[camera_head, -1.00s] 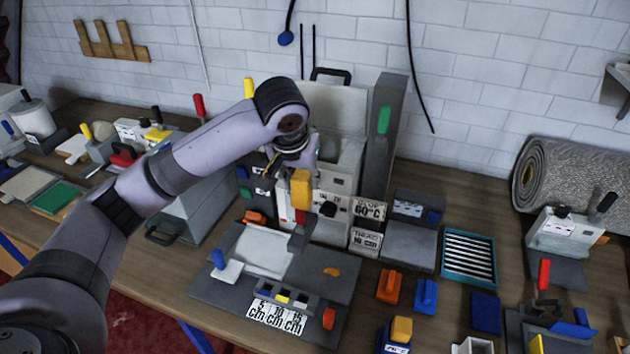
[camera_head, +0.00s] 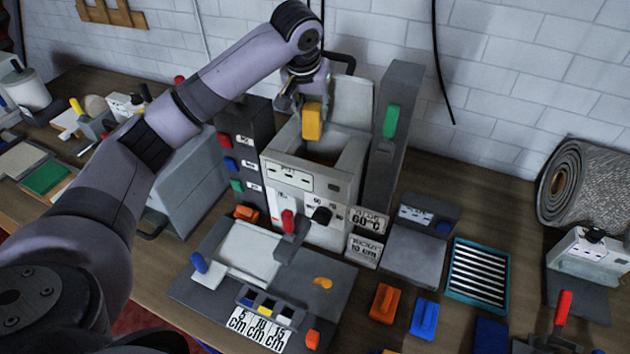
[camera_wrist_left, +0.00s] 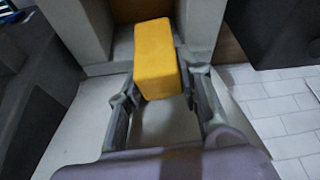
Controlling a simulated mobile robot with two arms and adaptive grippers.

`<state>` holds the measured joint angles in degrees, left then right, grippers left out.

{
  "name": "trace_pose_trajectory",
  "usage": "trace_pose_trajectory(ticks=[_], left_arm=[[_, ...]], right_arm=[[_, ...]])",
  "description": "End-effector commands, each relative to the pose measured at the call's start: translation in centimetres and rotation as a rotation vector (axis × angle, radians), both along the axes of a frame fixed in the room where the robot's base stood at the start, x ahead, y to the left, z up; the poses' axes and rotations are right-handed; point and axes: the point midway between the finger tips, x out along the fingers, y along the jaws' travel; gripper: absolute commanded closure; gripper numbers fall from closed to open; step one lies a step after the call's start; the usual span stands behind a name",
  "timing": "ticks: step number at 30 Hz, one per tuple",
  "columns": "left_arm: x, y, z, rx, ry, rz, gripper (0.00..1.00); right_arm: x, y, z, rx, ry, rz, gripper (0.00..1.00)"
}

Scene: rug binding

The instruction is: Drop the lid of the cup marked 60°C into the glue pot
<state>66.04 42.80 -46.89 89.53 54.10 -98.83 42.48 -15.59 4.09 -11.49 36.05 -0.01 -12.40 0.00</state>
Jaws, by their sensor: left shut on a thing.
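A yellow block-shaped lid (camera_head: 312,122) hangs from my left gripper (camera_head: 303,98). The lid is over the open top of the grey glue pot (camera_head: 345,162), apart from its floor. In the left wrist view, the two fingers (camera_wrist_left: 162,85) are shut on the sides of the yellow lid (camera_wrist_left: 155,58), and the pot's walls (camera_wrist_left: 85,30) stand around and beyond it. The pot's raised cover (camera_head: 352,103) stands behind the opening. A 60°C card (camera_head: 366,220) is at the pot's front right. No cup is clearly in view. My right gripper is not in view.
A tall grey column with a green handle (camera_head: 391,121) stands right of the pot. A dark panel with coloured knobs (camera_head: 245,150) stands to its left. A press board (camera_head: 250,250) lies in front. Orange (camera_head: 384,303) and blue (camera_head: 424,318) blocks lie at the front right.

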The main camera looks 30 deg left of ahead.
Motion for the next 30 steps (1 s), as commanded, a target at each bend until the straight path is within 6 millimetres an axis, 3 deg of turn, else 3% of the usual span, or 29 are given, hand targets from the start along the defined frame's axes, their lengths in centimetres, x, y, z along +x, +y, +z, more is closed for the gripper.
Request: trace_pose_trajectory(ticks=[6,9,13,19,24,25,30], left_arm=[[-0.1,0.0,-2.7,0.001,0.002,0.0,0.96],[0.0,0.0,-3.7,0.001,0.001,0.0,0.96],[0.0,0.0,-4.6,0.0,0.0,0.0,0.96],[0.0,0.0,-5.0,0.0,-0.001,0.0,0.96],[0.0,0.0,-5.0,0.0,-0.001,0.0,0.96],[0.0,0.0,-5.0,0.0,-0.001,0.0,0.65],[0.0,0.0,-5.0,0.0,-0.001,0.0,0.54]], right_arm=[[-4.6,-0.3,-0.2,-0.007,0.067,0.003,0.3],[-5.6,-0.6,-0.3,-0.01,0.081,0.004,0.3],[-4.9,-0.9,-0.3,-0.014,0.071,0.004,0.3],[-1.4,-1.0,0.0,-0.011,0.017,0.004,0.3],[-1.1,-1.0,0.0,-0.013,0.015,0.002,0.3],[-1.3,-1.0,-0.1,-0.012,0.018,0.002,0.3],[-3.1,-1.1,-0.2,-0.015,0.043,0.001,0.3]])
